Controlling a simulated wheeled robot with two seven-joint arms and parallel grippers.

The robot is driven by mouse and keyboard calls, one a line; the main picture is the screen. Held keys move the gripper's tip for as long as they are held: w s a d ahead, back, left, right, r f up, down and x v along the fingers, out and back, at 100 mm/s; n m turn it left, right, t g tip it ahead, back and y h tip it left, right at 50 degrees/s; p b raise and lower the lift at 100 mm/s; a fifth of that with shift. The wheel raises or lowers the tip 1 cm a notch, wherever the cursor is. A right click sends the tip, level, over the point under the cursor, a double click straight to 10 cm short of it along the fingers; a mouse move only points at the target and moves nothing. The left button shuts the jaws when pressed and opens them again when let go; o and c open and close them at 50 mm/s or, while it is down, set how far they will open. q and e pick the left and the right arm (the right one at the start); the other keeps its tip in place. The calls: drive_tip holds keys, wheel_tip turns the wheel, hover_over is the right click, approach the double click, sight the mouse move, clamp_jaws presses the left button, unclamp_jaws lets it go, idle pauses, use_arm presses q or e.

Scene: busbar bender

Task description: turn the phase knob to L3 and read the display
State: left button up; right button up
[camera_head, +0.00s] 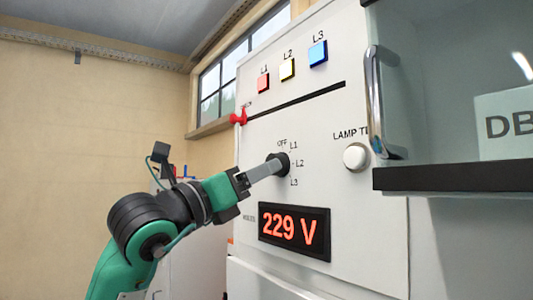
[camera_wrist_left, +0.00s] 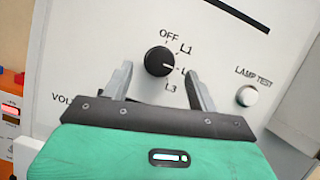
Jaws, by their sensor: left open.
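The black phase knob (camera_head: 284,160) sits on the white panel, with the marks OFF, L1, L2 and L3 around it. In the left wrist view the knob (camera_wrist_left: 158,60) has a light pointer line that seems to face the L2 mark, partly hidden by a finger. My left gripper (camera_head: 268,168) is open, with its fingertips at the knob; in the wrist view one finger stands on each side of it, with gaps visible. The display (camera_head: 293,231) below reads 229 V in red digits. My right gripper is not in view.
A white LAMP TEST button (camera_head: 356,157) is right of the knob. Red, white and blue lamps (camera_head: 288,69) sit above. A glass door with a metal handle (camera_head: 375,100) juts out at right.

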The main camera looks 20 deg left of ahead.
sight(284, 158)
use_arm(q)
drive_tip(key=shift+p+x, duration=0.5)
drive_tip(key=shift+x, duration=1.05)
drive_tip(key=c, duration=1)
drive_tip(key=shift+w+a+m+g+h+b, duration=0.1)
drive_tip(key=shift+m+g+h+b, duration=0.75)
drive_tip(key=shift+m, duration=1.3)
drive_tip(key=shift+a+m+g+h+b, duration=0.1)
drive_tip(key=shift+m+g+h+b, duration=0.7)
drive_tip(key=shift+m, duration=1.3)
drive_tip(key=shift+w+a+m+g+h+b, duration=0.1)
drive_tip(key=shift+m+g+h+b, duration=0.7)
drive_tip(key=shift+m, duration=1.65)
